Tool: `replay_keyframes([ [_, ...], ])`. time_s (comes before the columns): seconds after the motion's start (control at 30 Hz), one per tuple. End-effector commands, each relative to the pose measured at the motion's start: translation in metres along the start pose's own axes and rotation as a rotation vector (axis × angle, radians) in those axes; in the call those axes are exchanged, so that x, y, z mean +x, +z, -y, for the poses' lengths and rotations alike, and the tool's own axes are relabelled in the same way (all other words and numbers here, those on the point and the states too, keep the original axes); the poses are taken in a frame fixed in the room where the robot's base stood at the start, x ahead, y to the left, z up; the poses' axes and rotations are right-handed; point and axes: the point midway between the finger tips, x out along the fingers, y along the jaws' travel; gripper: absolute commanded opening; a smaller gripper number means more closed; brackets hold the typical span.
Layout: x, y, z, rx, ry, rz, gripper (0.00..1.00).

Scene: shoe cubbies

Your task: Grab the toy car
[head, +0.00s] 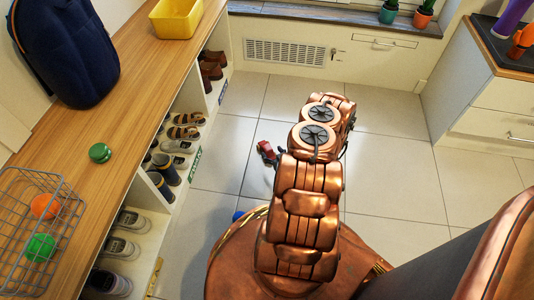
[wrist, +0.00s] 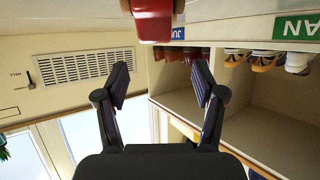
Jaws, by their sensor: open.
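The red toy car (head: 266,150) is on the tiled floor in the head view, just left of my copper arm. In the head view my arm hides most of the gripper.
The shoe cubby bench (head: 110,95) runs along the left, with shoes in its compartments. A blue item (head: 238,215) is on the floor near my base. A wall vent (head: 285,52) is behind. White drawers (head: 485,105) stand at right. Floor right of my arm is clear.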

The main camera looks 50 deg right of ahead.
Motion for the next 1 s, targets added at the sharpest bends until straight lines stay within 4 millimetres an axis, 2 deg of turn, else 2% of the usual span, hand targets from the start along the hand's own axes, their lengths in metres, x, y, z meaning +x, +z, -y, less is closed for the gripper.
replay_keyframes([
  [0.47, 0.034, 0.007, -0.001, 0.002, 0.002, -0.004, 0.69],
  [0.8, 0.071, 0.009, -0.004, 0.002, 0.001, -0.004, 0.69],
  [1.0, 0.077, 0.007, -0.004, 0.004, 0.003, -0.005, 0.69],
])
